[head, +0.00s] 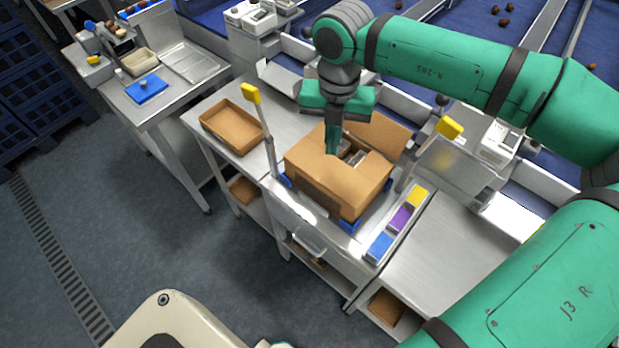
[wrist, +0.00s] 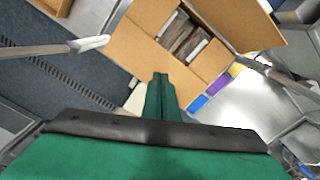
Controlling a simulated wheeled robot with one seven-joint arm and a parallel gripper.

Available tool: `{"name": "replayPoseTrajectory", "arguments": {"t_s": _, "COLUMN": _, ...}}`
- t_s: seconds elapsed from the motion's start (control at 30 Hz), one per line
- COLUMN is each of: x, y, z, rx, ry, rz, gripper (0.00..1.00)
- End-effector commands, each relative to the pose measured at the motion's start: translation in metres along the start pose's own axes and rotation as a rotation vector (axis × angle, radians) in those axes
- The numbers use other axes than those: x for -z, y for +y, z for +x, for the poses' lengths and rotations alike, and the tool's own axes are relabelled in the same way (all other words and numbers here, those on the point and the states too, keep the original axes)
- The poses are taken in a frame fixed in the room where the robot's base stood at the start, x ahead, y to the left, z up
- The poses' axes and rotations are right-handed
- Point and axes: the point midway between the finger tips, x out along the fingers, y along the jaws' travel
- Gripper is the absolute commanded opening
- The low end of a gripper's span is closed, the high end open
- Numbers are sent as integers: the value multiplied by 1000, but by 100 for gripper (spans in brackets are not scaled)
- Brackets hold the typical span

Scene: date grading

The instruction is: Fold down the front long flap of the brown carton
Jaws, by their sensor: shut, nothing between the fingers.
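The brown carton (head: 350,203) stands on the metal bench and also shows in the wrist view (wrist: 142,50). Its top is partly open, with packed contents (head: 353,154) showing through a gap, clearer in the wrist view (wrist: 184,40). Tan panels lie about level on both sides of the gap. A large flap (head: 386,128) at the back right stands open and slants outward, also seen in the wrist view (wrist: 240,22). Contact is unclear.
Yellow-topped posts (head: 251,93) (head: 449,128) stand on either side of the carton. A shallow brown tray (head: 206,117) lies to the left. Blue, purple and yellow blocks (head: 402,220) line the right front. The floor in front is mostly clear.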

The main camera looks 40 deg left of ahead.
Motion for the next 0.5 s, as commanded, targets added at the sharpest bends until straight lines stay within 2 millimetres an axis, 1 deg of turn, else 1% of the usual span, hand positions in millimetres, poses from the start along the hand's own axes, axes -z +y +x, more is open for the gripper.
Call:
{"name": "replayPoseTrajectory", "arguments": {"t_s": 0.03, "x": -1, "y": -1, "z": -6, "rx": 1, "ry": -2, "rz": 1, "gripper": 0}}
{"name": "replayPoseTrajectory", "arguments": {"t_s": 0.3, "x": -1, "y": -1, "z": -34, "rx": 1, "ry": -2, "rz": 2, "gripper": 0}}
{"name": "replayPoseTrajectory", "arguments": {"t_s": 0.5, "x": 0, "y": -3, "z": -49, "rx": 0, "ry": -1, "rz": 6, "gripper": 0}}
